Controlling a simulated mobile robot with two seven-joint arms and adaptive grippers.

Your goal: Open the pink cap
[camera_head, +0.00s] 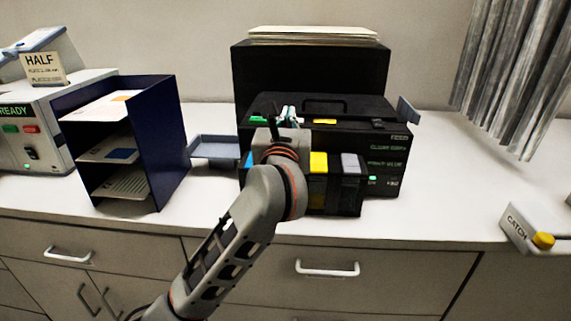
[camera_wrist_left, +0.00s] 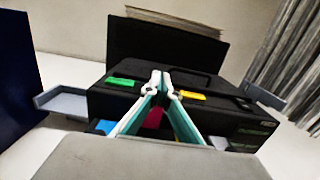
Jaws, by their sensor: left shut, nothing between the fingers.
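A black printer (camera_head: 330,125) stands on the white counter, with a row of coloured caps along its front. The pink cap (camera_wrist_left: 153,118) shows in the left wrist view as a small patch low between my fingers. In the head view my arm hides it. The yellow cap (camera_head: 318,162), grey cap (camera_head: 350,163) and blue cap (camera_head: 249,160) are beside it. My left gripper (camera_wrist_left: 160,82) is shut and empty, its fingertips in front of the printer's upper front. It also shows from behind in the head view (camera_head: 288,113). I cannot tell whether it touches anything. My right gripper is out of view.
A dark blue shelf rack (camera_head: 160,135) and a grey machine (camera_head: 30,125) stand at left. A grey side tray (camera_head: 214,148) sticks out left of the printer. A catch box (camera_head: 525,235) with a yellow knob is at right. The counter between is clear.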

